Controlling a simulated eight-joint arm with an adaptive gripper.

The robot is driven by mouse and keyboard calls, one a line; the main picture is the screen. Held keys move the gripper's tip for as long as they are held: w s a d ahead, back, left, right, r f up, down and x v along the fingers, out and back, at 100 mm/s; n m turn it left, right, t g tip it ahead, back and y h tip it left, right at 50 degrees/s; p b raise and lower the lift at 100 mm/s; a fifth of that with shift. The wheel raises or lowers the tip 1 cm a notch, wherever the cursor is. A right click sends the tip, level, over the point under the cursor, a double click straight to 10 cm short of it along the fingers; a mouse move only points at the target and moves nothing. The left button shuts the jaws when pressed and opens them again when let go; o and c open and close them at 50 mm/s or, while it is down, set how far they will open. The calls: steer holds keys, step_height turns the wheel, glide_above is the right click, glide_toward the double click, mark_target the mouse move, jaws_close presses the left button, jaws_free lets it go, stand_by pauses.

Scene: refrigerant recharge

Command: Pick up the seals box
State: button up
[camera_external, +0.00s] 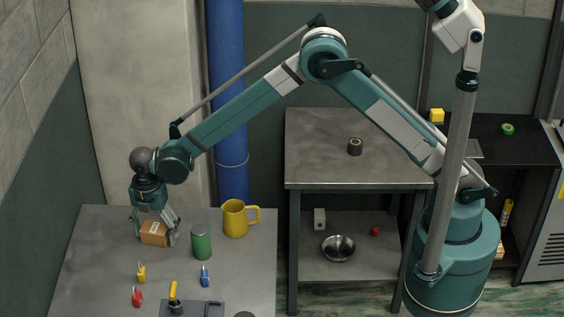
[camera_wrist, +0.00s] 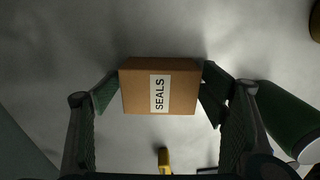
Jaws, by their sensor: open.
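The seals box (camera_external: 154,234) is a small brown carton on the grey table at the left. In the wrist view the seals box (camera_wrist: 184,91) shows its white label reading SEALS. My gripper (camera_external: 156,234) is lowered over it, with one finger on each side. In the wrist view my gripper (camera_wrist: 156,96) is open, and its fingertips are at or very near the box's left and right ends. I cannot tell whether they touch it. The box appears to rest flat on the table.
A green can (camera_external: 201,243) stands close to the right of my gripper, and a yellow mug (camera_external: 236,218) behind it. Yellow (camera_external: 141,273), red (camera_external: 137,297) and blue (camera_external: 205,276) small items lie in front. The table left of the box is clear.

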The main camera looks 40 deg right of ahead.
mark_target(155, 228)
steer(key=c, duration=1.1)
steer(key=shift+r, duration=0.15)
steer(key=shift+r, duration=4.85)
